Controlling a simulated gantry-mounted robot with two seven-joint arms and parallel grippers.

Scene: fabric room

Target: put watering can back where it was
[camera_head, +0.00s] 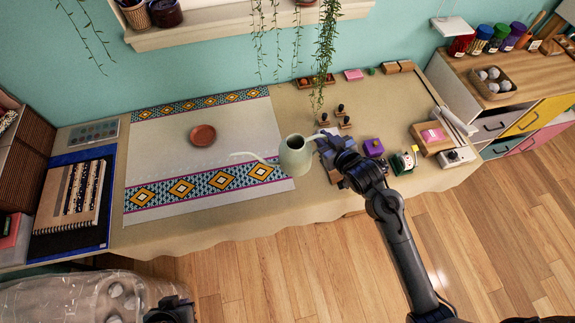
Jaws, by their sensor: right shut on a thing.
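The pale grey-green watering can (295,157) is at the front right edge of the patterned cloth, with its thin spout pointing left. My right gripper (326,143) is shut on the can's handle at its right side. The jaws partly hide the handle. I cannot tell whether the can's base touches the table. Part of my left gripper (170,310) shows at the bottom left edge, away from the table; its jaws are not clear.
A terracotta saucer (203,135) lies on the cloth (160,150). Wooden stamps (340,113), a purple box (373,147) and small craft items crowd the table's right side. Plants (326,50) hang over the back. Notebooks (75,192) lie at left. The cloth between saucer and can is clear.

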